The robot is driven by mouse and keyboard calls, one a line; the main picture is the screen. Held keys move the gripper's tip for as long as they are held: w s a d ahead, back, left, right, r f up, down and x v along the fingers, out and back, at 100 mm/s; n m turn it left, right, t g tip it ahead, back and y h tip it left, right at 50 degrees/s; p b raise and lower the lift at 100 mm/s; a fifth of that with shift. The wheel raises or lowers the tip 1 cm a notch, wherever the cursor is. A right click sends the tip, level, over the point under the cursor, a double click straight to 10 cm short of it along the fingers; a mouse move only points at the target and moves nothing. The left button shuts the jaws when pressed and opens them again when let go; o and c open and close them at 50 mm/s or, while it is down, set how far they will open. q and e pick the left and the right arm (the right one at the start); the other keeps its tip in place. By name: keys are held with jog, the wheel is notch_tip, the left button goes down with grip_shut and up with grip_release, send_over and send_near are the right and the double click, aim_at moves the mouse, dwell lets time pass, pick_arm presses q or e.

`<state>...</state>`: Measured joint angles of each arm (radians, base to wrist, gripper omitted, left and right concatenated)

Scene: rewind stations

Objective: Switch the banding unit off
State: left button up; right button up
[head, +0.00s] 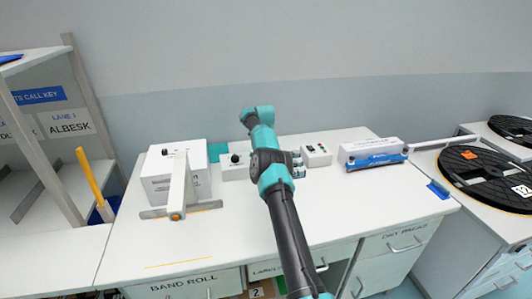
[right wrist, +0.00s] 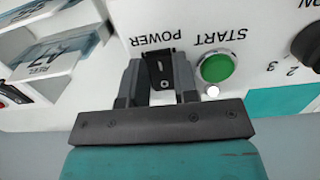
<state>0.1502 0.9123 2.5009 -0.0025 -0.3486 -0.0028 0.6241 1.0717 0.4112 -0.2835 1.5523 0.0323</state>
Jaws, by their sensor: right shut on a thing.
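A white control box (head: 232,172) with a black knob (head: 236,158) stands on the bench beside a white machine (head: 165,185) with a long arm across its front. In the right wrist view the panel is upside down. It shows a black POWER switch (right wrist: 163,66), a green START button (right wrist: 216,68), a small whitish lamp (right wrist: 213,91) and the knob at the right edge. My right gripper (right wrist: 158,78) is shut on the POWER switch, one finger on each side. I cannot tell the switch's position. In the head view my right arm hides this gripper and the switch. My left gripper is out of view.
A shelf (head: 40,150) is at left, black reels (head: 490,178) at right. The bench front is mostly clear.

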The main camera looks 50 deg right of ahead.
jog(key=shift+s, duration=0.1)
dwell(0.4)
jog(key=o, duration=0.9)
jog(key=shift+r, duration=0.15)
